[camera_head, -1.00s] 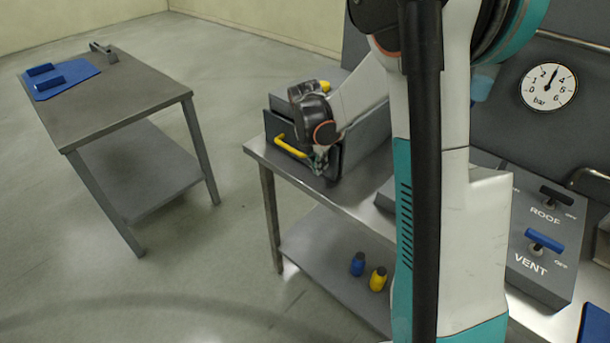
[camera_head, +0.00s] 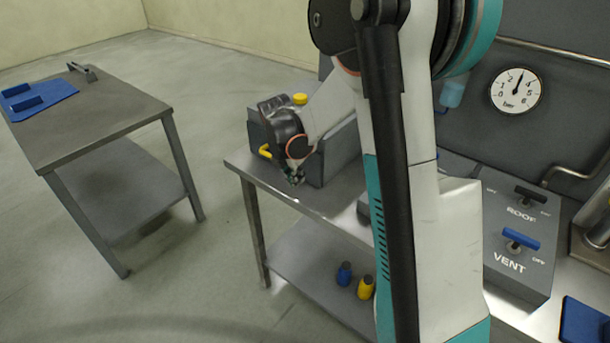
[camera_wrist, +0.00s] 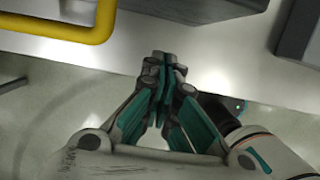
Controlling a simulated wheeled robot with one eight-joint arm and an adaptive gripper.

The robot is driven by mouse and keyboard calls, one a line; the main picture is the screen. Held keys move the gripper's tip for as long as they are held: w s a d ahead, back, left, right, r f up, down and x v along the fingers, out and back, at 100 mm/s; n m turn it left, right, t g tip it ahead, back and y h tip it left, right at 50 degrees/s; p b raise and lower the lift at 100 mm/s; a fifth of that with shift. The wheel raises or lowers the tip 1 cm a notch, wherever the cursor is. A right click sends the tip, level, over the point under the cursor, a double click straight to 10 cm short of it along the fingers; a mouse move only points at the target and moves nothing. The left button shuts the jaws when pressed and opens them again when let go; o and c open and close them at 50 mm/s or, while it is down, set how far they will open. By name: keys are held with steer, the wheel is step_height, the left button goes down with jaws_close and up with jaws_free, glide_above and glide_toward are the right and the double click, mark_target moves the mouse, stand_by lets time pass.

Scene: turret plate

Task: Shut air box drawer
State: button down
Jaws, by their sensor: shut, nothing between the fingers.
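The air box (camera_head: 340,152) is a grey box on the near metal table, with a yellow knob (camera_head: 300,99) on top. The drawer's yellow handle (camera_head: 265,151) shows at the left of its front; my wrist hides most of the front, so I cannot tell how far out the drawer is. My gripper (camera_head: 296,180) is shut and empty, low in front of the box near the table top. In the wrist view the fingertips (camera_wrist: 163,65) point toward the table edge, and the handle (camera_wrist: 65,28) is up and left, apart from them.
The metal table (camera_head: 330,205) has a lower shelf with a blue bottle (camera_head: 344,273) and a yellow bottle (camera_head: 366,287). A control box (camera_head: 510,240) with ROOF and VENT switches stands at right, below a gauge (camera_head: 516,91). Another table (camera_head: 90,125) stands at left, with open floor between.

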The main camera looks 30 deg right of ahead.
steer(key=p+v, duration=0.3)
steer(key=v, duration=0.7)
steer(key=shift+a, duration=0.2)
steer(key=shift+s+r, duration=0.1)
steer(key=s+a+r+m+t+y, duration=0.1)
steer(key=s+a+r+m+t, duration=0.1)
steer(key=s+a+r+m, duration=0.3)
steer(key=s+a+r+m+t, duration=0.1)
steer(key=s+r+m, duration=0.2)
steer(key=s+m, duration=0.35)
steer(key=s+a+f+m+t+b, duration=0.1)
steer(key=s+a+m, duration=0.1)
steer(key=s+m, duration=0.3)
steer(key=s+a+m+t+y, duration=0.1)
steer(key=s+a+m+t, duration=0.1)
steer(key=s+m, duration=0.4)
steer(key=shift+s+a+f+y+b, duration=0.3)
steer(key=shift+s+a+f+b, duration=0.1)
steer(key=shift+s, duration=0.15)
steer(key=shift+d+r, duration=0.1)
steer(key=shift+d, duration=0.1)
